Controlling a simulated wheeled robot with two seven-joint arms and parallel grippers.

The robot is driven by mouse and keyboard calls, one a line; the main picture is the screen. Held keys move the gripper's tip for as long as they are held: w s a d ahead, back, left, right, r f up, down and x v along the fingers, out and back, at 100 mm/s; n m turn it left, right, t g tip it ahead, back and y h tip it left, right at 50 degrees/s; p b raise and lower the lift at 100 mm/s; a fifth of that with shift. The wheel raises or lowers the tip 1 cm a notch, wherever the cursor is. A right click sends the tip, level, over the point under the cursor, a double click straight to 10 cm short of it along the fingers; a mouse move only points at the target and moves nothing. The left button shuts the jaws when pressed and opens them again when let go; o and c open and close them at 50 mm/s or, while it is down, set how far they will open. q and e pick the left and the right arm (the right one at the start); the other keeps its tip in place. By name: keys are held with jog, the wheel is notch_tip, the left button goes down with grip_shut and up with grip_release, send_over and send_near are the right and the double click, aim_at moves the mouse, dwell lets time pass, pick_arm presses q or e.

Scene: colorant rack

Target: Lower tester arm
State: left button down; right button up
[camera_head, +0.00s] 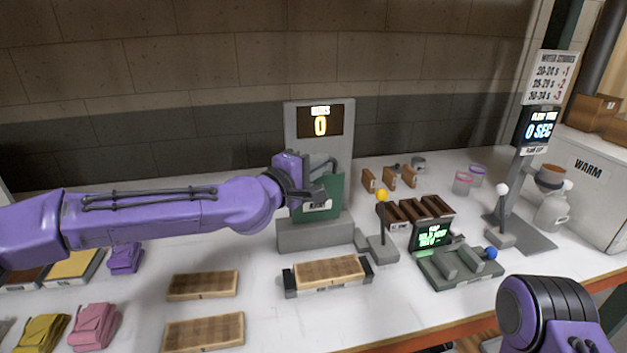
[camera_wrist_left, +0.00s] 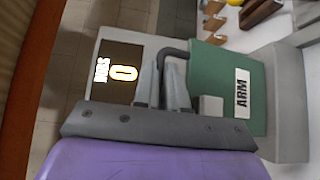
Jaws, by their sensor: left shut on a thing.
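The tester (camera_head: 300,235) is a grey upright machine with a display reading 0. Its green arm block (camera_head: 338,187) stands in front of the upright panel and carries a dark bent handle (camera_head: 328,165). In the left wrist view the green block (camera_wrist_left: 225,62) shows its ARM label, and the dark handle (camera_wrist_left: 172,52) runs to the fingers. My left gripper (camera_head: 316,190) is at the handle, and its two fingers (camera_wrist_left: 163,88) are shut on it. The fingers partly hide the handle. My right arm shows at the lower right; its gripper is out of view.
A wooden board on a grey holder (camera_head: 330,272) lies in front of the tester. Loose boards (camera_head: 203,284) and pink and yellow cloth pads (camera_head: 95,325) lie at left. A yellow-knobbed lever (camera_head: 381,195) and a small screen (camera_head: 432,235) stand close at right.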

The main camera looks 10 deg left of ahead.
pick_arm(q)
jog(key=s+d+f+m+t+h+b, duration=0.1)
jog(key=s+b, duration=0.4)
jog(key=b, duration=0.5)
notch_tip(320, 180, down, 2)
jog(key=shift+s+d+f+m+t+h, duration=0.1)
jog(key=shift+s+d+m+t+h, duration=0.4)
jog(key=shift+m, duration=0.7)
jog(key=shift+w, duration=0.15)
